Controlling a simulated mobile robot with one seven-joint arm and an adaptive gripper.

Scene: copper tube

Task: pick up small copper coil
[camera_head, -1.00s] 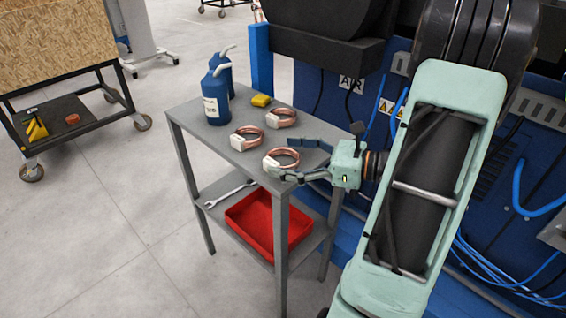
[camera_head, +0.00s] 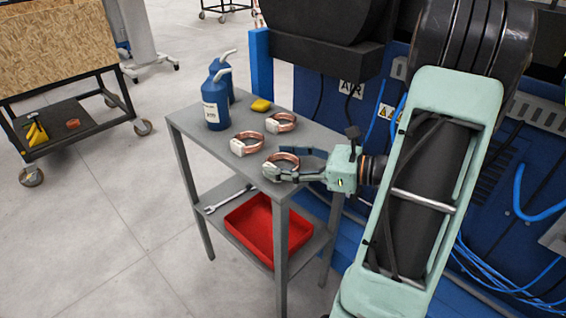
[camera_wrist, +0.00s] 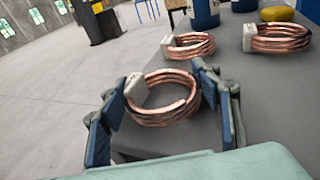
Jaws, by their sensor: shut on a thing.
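Three copper coils with white tags or blocks are at the grey table. The nearest coil (camera_head: 284,161) is at the front right of the table top, between the fingers of my gripper (camera_head: 287,164). In the wrist view this coil (camera_wrist: 165,103) sits between the two blue finger pads of my gripper (camera_wrist: 162,97), which are closed on its sides. The second coil (camera_head: 247,143) lies behind it to the left, and the third coil (camera_head: 282,122) farther back; both show in the wrist view. I cannot tell whether the gripped coil still touches the table.
The grey table (camera_head: 220,151) also holds two blue bottles (camera_head: 216,98) and a yellow object (camera_head: 261,105). Its lower shelf carries a red tray (camera_head: 258,230) and a wrench (camera_head: 229,198). Blue machinery stands behind and right of the table. Open floor lies left.

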